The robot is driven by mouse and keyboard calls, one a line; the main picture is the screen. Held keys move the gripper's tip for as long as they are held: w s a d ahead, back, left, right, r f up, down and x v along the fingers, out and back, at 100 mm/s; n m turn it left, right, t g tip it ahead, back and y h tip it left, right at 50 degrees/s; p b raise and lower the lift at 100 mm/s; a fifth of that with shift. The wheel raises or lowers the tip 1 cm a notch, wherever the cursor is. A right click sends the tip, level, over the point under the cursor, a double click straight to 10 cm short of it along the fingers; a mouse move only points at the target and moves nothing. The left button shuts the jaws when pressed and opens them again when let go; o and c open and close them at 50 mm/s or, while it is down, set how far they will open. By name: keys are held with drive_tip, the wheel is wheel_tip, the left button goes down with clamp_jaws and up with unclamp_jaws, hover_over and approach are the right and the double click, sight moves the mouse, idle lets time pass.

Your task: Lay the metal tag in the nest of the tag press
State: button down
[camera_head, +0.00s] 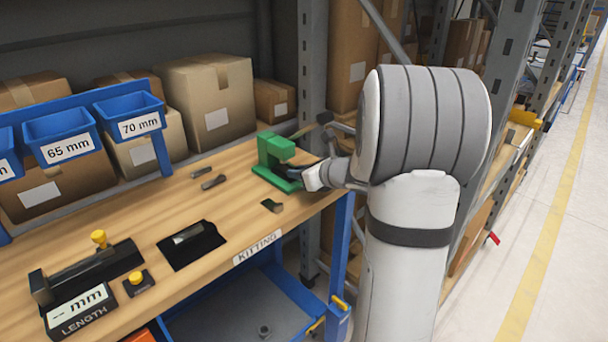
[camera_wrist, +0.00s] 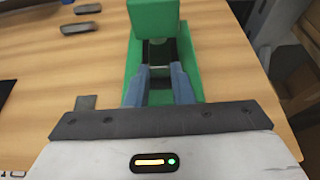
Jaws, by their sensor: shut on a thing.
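The green tag press (camera_head: 276,150) stands at the right end of the wooden bench. In the wrist view the press (camera_wrist: 152,18) is straight ahead, with its head above a dark recess. My gripper (camera_head: 312,178) is at the front of the press. In the wrist view, the blue-grey fingers of my gripper (camera_wrist: 159,72) reach over the green base, close below the head. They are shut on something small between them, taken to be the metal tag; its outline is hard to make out. The nest is mostly hidden by the fingers and the head.
Two small grey metal pieces (camera_head: 214,182) lie left of the press, and a dark one (camera_head: 271,205) near the front edge. A black holder (camera_head: 191,243) and a length gauge (camera_head: 85,280) stand further left. Blue labelled bins (camera_head: 58,139) hang behind.

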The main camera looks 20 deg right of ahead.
drive_tip(key=shift+w, duration=0.1)
drive_tip(key=c, duration=1.2)
unclamp_jaws()
